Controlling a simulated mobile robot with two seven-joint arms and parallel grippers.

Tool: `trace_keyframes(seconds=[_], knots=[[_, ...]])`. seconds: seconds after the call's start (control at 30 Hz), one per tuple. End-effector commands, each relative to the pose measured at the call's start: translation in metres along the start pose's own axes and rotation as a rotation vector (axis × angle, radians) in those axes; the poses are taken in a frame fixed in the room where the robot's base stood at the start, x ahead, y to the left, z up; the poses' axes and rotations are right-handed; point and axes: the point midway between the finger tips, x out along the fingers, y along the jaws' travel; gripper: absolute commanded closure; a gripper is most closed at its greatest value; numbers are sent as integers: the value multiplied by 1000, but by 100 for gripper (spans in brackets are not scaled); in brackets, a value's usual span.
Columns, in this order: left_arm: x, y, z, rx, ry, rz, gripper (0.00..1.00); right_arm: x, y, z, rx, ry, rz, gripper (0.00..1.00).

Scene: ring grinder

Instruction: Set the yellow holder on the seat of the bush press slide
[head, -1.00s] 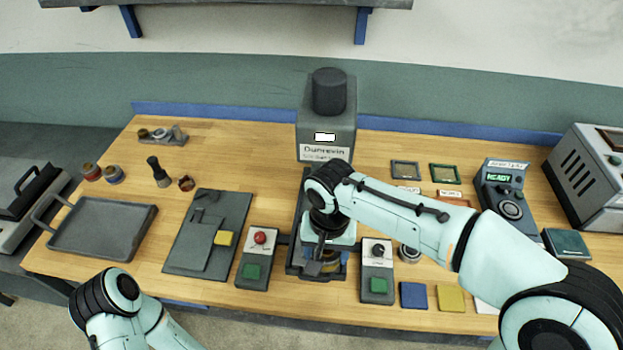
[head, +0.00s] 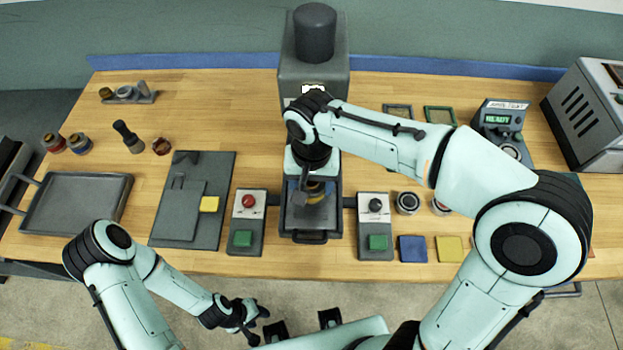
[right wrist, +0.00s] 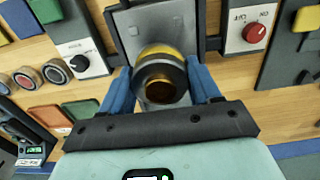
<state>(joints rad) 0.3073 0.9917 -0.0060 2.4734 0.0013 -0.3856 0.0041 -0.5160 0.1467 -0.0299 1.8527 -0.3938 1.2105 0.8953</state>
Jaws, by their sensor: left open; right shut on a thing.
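The yellow holder (right wrist: 155,52) shows in the right wrist view as a short round piece with a yellow rim, a dark band and an amber hollow. My right gripper (right wrist: 161,88) is shut on it, with a blue finger on each side. In the head view my right gripper (head: 314,194) is over the bush press slide (head: 302,222), a grey plate in front of the press. The slide also shows in the right wrist view (right wrist: 160,24), behind the holder. The seat is hidden, and I cannot tell whether the holder touches the slide. My left gripper (head: 254,325) is open and empty in front of the table.
The grey press (head: 314,62) stands behind the slide. A grey tray (head: 75,203) and a dark board (head: 222,228) lie left. Blue and yellow pads (head: 412,249) lie at right front.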

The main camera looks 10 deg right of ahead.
Motion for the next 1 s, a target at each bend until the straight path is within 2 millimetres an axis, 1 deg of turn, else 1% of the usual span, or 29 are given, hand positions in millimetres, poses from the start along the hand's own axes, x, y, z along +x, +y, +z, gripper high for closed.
trace_keyframes(seconds=[0.03, 0.1, 0.6, 0.77, 1.0], knots=[[5, -3, 2, -1, -3, -1, 57, 6, 0, 0, 0, 0, -1, 99], [10, -5, 4, -2, -6, -2, 57, 11, 0, 1, -1, 0, -1, 99], [36, -17, 12, -7, -20, -7, 57, 46, 0, 0, 0, 2, -1, 99], [40, -19, 13, -8, -22, -8, 57, 52, 0, 0, 0, 2, -2, 99], [40, -19, 14, -8, -22, -8, 57, 53, 0, -1, 0, 3, -2, 99]])
